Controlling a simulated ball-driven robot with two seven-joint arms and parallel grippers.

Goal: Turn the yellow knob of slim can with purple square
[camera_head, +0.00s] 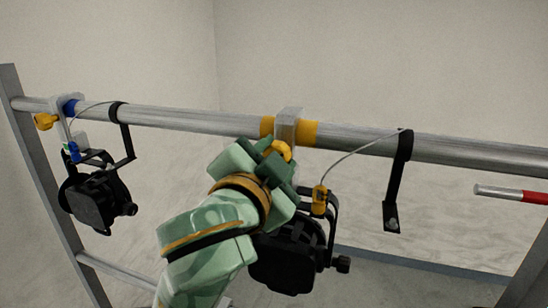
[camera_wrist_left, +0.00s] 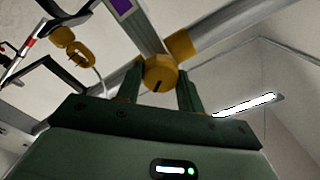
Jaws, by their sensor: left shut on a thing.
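My left gripper (camera_head: 280,166) is at the clamp (camera_head: 290,118) of the middle can on the rail. In the wrist view its two fingers (camera_wrist_left: 159,90) stand on either side of the yellow knob (camera_wrist_left: 160,73), shut on it. A dark slot shows on the knob's face. In the head view a bit of the yellow knob (camera_head: 284,150) shows past the fingers. A purple square (camera_wrist_left: 122,5) is on the clamp in the wrist view. The black can (camera_head: 290,264) hangs below, partly hidden by my arm. My right gripper is not in view.
The metal rail (camera_head: 200,122) runs across, with yellow bands beside the clamp. A safety cable with a yellow clip (camera_head: 319,197) hangs close right of my gripper. A black bracket (camera_head: 398,180) hangs farther right. Another can (camera_head: 95,197) with blue parts hangs at left.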

